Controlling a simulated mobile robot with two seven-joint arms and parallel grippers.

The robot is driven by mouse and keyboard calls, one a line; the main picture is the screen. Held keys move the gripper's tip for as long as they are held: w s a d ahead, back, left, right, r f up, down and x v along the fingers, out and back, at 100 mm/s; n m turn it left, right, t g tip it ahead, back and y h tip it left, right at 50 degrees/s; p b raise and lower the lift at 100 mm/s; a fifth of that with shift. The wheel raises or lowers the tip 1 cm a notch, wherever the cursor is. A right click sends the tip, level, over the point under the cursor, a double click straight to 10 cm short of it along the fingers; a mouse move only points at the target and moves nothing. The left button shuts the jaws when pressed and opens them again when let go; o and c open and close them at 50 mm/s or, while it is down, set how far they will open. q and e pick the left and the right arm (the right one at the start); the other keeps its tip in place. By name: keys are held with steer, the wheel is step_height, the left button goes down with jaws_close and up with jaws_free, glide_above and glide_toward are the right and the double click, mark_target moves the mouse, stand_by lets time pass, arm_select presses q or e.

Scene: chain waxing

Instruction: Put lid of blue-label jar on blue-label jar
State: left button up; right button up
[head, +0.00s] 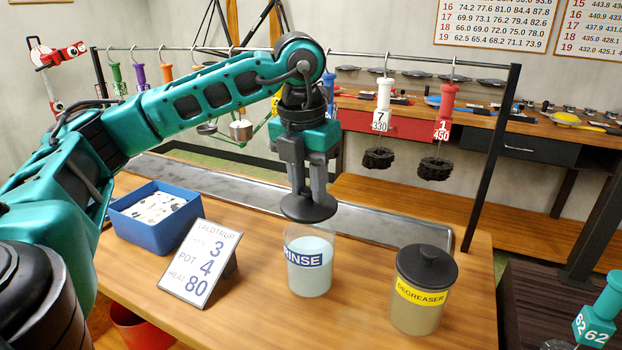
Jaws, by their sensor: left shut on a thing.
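The blue-label jar (309,276) is a clear jar marked RINSE with pale liquid in it. It stands upright on the wooden table. My left gripper (309,187) points down above this jar and is shut on the dark round lid (309,208). The lid is roughly level and sits over the jar's mouth, seemingly just above the rim. The lid hides part of the far rim, so I cannot tell how wide the gap is.
A yellow-label DEGREASER jar (419,298) with its dark lid on stands right of the blue-label jar. A sign (201,262) and a blue bin (152,230) stand to the left. Behind is a metal rail (400,59) with hanging coloured handles, two carrying chains.

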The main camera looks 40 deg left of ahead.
mark_target(308, 198)
arm_select(q)
steer(key=shift+w+f+b, duration=0.1)
steer(key=shift+f+b, duration=1.85)
steer(key=shift+f, duration=0.7)
steer(key=o, duration=1.1)
steer(key=r, duration=0.5)
steer(key=s+r+p, duration=0.1)
steer(key=r, duration=0.2)
steer(key=shift+d+r, duration=0.15)
steer(key=r+p, duration=0.2)
steer(key=r, duration=0.1)
steer(key=r+p, duration=0.1)
steer(key=shift+s+r, duration=0.3)
